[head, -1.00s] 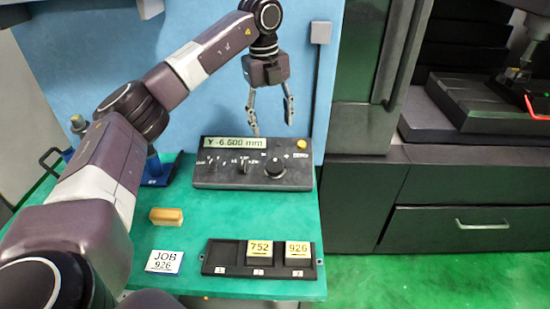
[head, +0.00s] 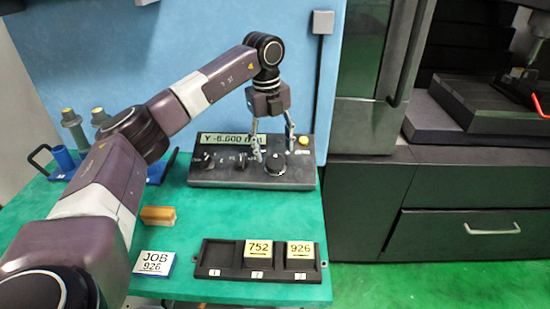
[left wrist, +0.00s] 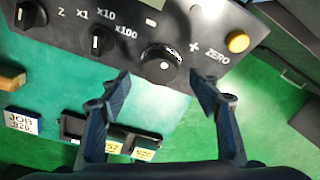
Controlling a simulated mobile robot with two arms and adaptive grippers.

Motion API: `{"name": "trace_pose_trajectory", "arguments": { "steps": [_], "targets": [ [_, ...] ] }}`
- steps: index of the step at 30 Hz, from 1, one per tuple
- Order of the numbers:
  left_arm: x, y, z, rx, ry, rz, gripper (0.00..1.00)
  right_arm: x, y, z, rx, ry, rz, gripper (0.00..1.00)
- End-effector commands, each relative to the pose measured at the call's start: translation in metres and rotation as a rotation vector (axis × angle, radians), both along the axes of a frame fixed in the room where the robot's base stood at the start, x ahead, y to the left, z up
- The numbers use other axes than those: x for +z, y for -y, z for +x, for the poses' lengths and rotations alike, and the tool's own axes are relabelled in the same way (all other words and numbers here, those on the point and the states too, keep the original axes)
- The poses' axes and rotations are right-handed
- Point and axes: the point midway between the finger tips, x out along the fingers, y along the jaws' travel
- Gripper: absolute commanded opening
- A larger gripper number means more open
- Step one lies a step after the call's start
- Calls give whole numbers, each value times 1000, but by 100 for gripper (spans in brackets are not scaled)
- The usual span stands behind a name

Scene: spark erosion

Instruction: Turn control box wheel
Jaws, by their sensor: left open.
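The control box (head: 230,180) is a dark panel at the back of the green table, with a display reading about Y -6.600 mm. Its round black wheel (head: 276,164) is at the right part of the panel; it also shows in the left wrist view (left wrist: 160,64), between "x100" and "+". My left gripper (head: 275,150) points down just over the wheel, open, with its fingers spread to either side. In the left wrist view the fingertips (left wrist: 162,82) straddle the wheel's near side, apart from it. My right gripper is not in view.
Smaller knobs (left wrist: 100,42) and a yellow ZERO button (left wrist: 237,42) sit on the panel. A black tray (head: 222,272) holds blocks 752 and 926. A JOB 926 card (head: 155,264), a tan block (head: 158,216) and a blue holder (head: 62,160) lie on the table.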

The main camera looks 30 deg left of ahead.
Motion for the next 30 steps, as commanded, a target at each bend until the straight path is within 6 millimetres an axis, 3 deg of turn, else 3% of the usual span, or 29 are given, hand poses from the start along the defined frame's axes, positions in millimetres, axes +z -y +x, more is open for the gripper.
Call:
{"name": "trace_pose_trajectory", "arguments": {
  "steps": [7,18,30],
  "targets": [
    [-31,2,2,-1,0,0,57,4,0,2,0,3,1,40],
    [-38,2,3,-1,1,0,56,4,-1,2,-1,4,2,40],
    [-38,2,3,-1,0,0,15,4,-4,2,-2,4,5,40]
  ]
}}
